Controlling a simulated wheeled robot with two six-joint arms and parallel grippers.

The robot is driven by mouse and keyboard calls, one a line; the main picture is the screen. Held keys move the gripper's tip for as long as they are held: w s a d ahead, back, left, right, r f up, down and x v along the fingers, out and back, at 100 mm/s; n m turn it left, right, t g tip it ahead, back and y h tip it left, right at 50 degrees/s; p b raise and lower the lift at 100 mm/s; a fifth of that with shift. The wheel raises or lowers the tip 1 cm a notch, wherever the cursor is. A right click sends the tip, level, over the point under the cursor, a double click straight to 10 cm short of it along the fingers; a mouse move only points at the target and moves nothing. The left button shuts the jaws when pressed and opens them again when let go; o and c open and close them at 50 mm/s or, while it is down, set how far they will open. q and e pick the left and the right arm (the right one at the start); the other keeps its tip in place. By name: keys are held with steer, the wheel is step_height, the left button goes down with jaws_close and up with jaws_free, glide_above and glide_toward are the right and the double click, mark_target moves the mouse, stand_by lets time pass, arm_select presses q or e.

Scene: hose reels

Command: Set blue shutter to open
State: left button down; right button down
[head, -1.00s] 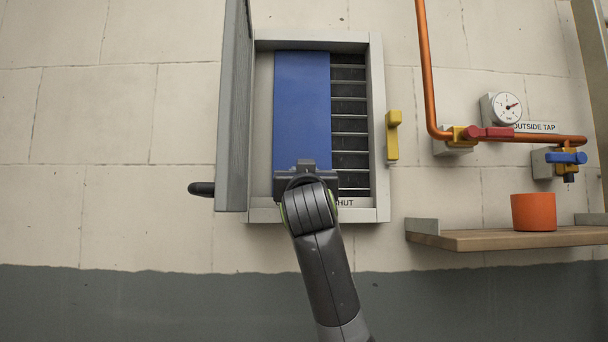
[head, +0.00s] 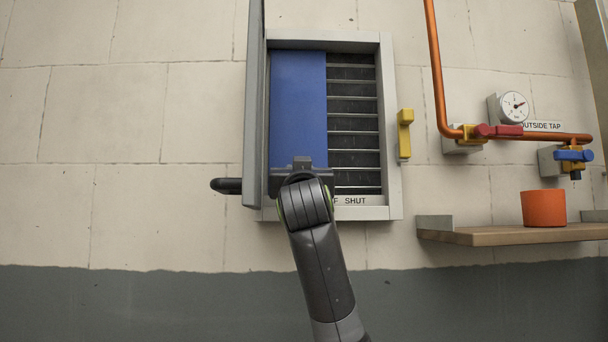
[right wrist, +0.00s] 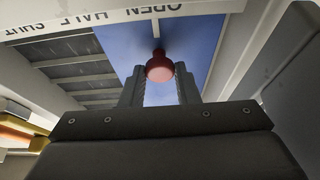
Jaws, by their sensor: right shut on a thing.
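The blue shutter (head: 298,105) is a flat panel in a pale wall frame (head: 388,120). It covers the left part of the opening, close to the left side; dark slats (head: 354,120) show to its right. My right gripper (head: 302,176) is at the shutter's lower end. In the right wrist view, its fingers (right wrist: 160,90) are shut on the shutter's red knob (right wrist: 159,66). The frame's lower strip reads OPEN, HALF, SHUT in the right wrist view; in the head view my arm hides part of it. My left gripper is not in view.
A grey door (head: 254,110) stands swung out at the frame's left, with a dark handle (head: 226,185). A yellow catch (head: 404,133) is right of the frame. Further right are an orange pipe (head: 437,70), taps, a gauge (head: 513,106) and a shelf (head: 510,235) with an orange pot (head: 544,208).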

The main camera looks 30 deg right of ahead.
steer(key=c, duration=1.3)
jaws_free()
steer(key=shift+a, duration=0.15)
steer(key=shift+c, duration=0.2)
steer(key=shift+o, duration=1.2)
steer(key=shift+w+a, duration=0.2)
steer(key=shift+a, duration=0.2)
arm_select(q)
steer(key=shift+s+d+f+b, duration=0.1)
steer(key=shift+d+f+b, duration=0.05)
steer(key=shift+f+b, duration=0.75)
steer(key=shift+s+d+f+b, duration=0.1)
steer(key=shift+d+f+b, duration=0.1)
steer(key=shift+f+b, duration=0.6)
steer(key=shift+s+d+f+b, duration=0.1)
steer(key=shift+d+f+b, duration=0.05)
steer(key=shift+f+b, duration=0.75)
arm_select(e)
steer(key=v, duration=0.7)
steer(key=shift+s, duration=0.25)
steer(key=shift+a, duration=0.1)
steer(key=shift+f, duration=0.1)
